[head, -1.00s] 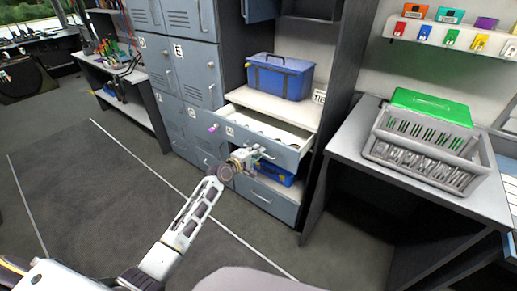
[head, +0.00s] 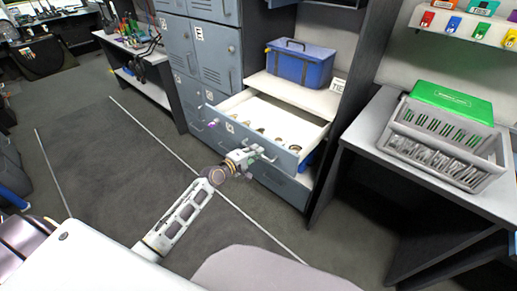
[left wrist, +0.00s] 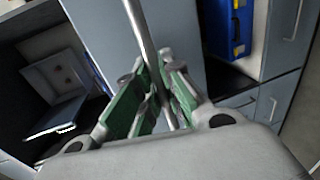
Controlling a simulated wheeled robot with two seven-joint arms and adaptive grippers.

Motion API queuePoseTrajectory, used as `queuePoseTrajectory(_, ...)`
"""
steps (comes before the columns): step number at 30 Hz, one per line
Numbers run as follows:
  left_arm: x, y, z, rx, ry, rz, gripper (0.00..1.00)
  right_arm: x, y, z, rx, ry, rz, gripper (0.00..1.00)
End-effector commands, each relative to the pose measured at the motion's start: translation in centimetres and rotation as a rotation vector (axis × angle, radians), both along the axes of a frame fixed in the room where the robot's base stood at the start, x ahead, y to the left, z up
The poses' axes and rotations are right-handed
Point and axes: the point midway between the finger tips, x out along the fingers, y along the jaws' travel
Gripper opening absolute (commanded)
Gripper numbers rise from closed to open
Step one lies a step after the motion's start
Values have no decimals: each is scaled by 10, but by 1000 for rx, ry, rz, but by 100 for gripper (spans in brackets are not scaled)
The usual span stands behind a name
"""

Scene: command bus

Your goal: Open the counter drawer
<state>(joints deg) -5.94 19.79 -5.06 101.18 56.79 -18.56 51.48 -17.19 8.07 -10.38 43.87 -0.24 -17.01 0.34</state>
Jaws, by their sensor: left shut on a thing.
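The counter drawer (head: 262,119) is pulled out from the cabinet, with its white inside and several small round items showing in the head view. My left gripper (head: 250,155) is at the drawer's grey front, near its right half. In the left wrist view the green-padded fingers of my left gripper (left wrist: 155,98) are shut around a metal bar handle (left wrist: 147,45). The drawer front hides part of what is below it. My right gripper is not in view.
A blue toolbox (head: 302,65) stands on the shelf above the drawer. Grey lockers (head: 201,45) are at left. A counter at right holds a grey basket (head: 440,150) and a green box (head: 452,102). The floor before the drawer is clear.

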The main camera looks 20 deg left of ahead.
Motion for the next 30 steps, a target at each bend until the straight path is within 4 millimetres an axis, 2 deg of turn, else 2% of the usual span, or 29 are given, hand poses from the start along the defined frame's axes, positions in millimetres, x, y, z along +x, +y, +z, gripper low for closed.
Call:
queuePoseTrajectory(11, -2, 0, -2, 0, 3, -2, 0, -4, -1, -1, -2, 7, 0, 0)
queuePoseTrajectory(12, -2, 0, -2, 0, 3, -2, 11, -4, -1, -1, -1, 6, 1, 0)
queuePoseTrajectory(17, -2, 0, -1, 0, 2, -1, 31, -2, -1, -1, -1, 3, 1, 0)
queuePoseTrajectory(30, -3, 1, 0, 0, 1, 0, 31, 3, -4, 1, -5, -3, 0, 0)
